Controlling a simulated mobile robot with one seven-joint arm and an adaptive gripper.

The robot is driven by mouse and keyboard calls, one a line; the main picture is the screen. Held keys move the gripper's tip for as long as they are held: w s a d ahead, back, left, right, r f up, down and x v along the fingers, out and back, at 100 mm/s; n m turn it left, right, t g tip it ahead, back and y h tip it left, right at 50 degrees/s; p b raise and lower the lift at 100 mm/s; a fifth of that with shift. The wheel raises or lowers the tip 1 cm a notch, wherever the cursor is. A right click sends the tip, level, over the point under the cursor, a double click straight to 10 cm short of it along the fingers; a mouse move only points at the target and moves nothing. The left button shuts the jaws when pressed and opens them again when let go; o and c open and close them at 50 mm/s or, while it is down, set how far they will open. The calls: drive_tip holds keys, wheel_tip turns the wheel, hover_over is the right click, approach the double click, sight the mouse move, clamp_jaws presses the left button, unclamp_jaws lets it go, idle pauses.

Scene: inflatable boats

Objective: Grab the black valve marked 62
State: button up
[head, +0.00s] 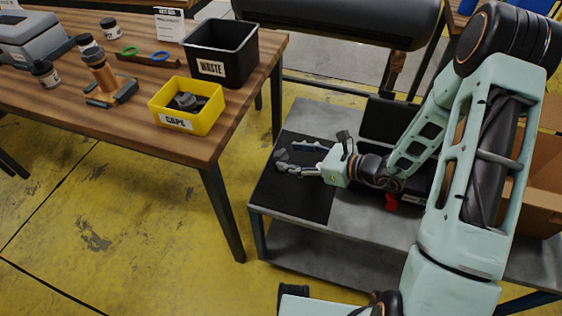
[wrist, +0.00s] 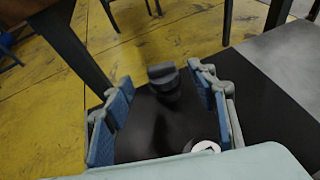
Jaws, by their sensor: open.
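A black valve (wrist: 163,78) with a raised grip bar stands on the black mat (wrist: 155,130) in the wrist view, just beyond and between my fingertips. No number can be read on it. My gripper (wrist: 160,97) is open, with blue-padded fingers on either side of the mat area before the valve. In the head view my gripper (head: 284,160) reaches left, low over the black mat (head: 300,200) on the grey bench. The valve (head: 281,154) shows there as a small dark shape at the fingertips; contact cannot be told.
A white round label (wrist: 205,147) lies near my palm, partly hidden. A wooden table (head: 215,135) stands left of the bench, bearing a yellow CAPS bin (head: 203,122) and a black WASTE bin (head: 235,72). Yellow floor (head: 120,235) is open between them.

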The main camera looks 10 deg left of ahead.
sight(283, 154)
drive_tip(key=x, duration=0.4)
drive_tip(key=shift+w+a+f+b, duration=0.1)
drive_tip(key=shift+w+a+b, duration=0.1)
drive_tip(key=shift+b, duration=0.2)
drive_tip(key=shift+c, duration=0.3)
drive_tip(key=c, duration=1.2)
